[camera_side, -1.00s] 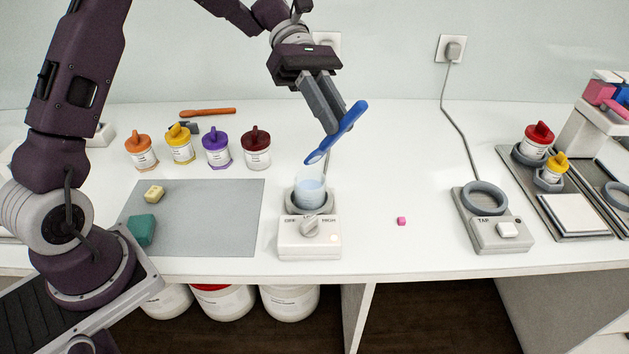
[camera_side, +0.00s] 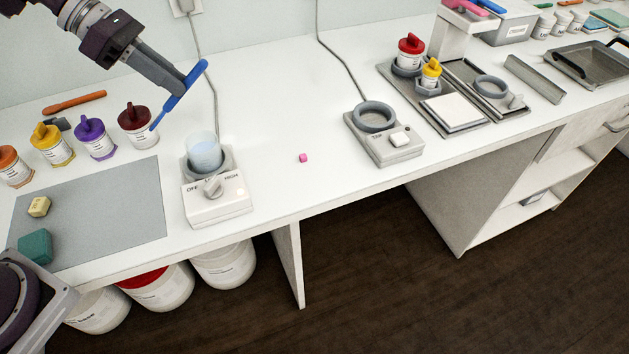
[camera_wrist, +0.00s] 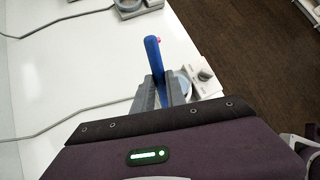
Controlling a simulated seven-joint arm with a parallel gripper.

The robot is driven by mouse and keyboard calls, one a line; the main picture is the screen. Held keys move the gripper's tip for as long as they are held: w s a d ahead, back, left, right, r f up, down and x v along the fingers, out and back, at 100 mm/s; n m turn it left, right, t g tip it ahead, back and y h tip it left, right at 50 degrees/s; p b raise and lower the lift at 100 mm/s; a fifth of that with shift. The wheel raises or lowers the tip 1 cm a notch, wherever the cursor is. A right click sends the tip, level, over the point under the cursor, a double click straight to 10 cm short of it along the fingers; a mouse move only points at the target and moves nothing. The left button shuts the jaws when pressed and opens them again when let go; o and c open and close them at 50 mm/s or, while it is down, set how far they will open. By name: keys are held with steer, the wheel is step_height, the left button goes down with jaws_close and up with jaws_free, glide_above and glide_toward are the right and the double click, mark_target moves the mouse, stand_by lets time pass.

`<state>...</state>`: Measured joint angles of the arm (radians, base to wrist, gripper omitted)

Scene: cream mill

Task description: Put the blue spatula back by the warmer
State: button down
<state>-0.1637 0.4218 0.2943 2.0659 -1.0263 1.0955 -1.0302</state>
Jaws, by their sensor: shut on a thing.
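The blue spatula (camera_side: 183,92) is held in my gripper (camera_side: 186,84), above the counter. In the side view it slants, its handle end up to the right and its thin tip down to the left, overlapping the dark red-lidded jar (camera_side: 136,118). My gripper is shut on its handle; the spatula also shows in the wrist view (camera_wrist: 154,56), between the fingers of my gripper (camera_wrist: 165,88). The warmer (camera_side: 217,202), a white box with a knob and grey ring, stands below and right of the spatula tip. A beaker of pale blue liquid (camera_side: 205,155) sits in its ring.
Lidded jars, including purple (camera_side: 95,139) and yellow (camera_side: 51,145), stand left of the warmer, behind a grey mat (camera_side: 95,208). An orange spatula (camera_side: 74,102) lies behind them. A small pink cube (camera_side: 303,158) and a ringed TAP device (camera_side: 385,138) are to the right. Counter between is clear.

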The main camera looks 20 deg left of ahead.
steer(key=w+n+y, duration=0.2)
steer(key=m+g+y, duration=0.3)
steer(key=m+y, duration=0.3)
steer(key=m, duration=2.1)
glide_above(311, 192)
step_height(311, 192, down, 6)
step_height(311, 192, down, 10)
steer(key=shift+r, duration=0.15)
